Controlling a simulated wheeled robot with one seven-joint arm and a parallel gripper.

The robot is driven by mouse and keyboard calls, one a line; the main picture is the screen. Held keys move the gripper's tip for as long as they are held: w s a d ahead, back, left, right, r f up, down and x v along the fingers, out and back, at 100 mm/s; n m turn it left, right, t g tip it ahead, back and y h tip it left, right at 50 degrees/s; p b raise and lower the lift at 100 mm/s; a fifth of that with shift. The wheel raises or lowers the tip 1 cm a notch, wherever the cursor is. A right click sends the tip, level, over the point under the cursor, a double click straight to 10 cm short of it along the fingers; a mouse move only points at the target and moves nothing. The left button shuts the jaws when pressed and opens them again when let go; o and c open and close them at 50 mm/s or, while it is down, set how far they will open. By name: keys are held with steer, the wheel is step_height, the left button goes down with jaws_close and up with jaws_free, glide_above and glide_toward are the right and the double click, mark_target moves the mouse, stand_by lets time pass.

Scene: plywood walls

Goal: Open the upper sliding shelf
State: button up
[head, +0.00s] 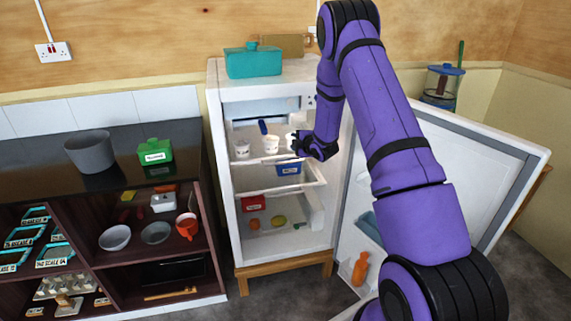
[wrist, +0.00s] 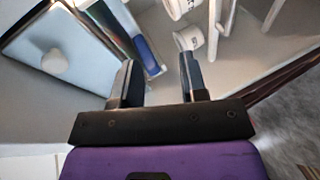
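The white fridge (head: 222,190) stands open, with its door (head: 500,165) swung out to the right. The upper shelf (head: 252,160) is a pale shelf inside the fridge. White cups (head: 271,144) and a dark blue item (head: 263,127) stand on it. My gripper (head: 300,150) is at the right part of this shelf's front, and it hides some of the edge there. In the wrist view my gripper (wrist: 158,80) has its two fingers apart with nothing held between them. White cups (wrist: 188,38) and a blue item (wrist: 148,53) show beyond the fingers. Contact with the shelf cannot be told.
Below are a lower shelf (head: 285,193) with a blue box (head: 289,168) above it, and a red box (head: 253,203). A teal pot (head: 252,61) stands on the fridge. A dark shelving unit (head: 90,275) stands at the left. The open door bounds the right.

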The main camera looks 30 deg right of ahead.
mark_target(285, 162)
step_height(285, 162, down, 12)
steer(key=s+d+n+t+y, duration=0.1)
steer(key=s+d+n+y, duration=0.1)
steer(key=n, duration=0.1)
steer(key=x, duration=1.1)
steer(key=shift+a, duration=0.2)
jaws_close()
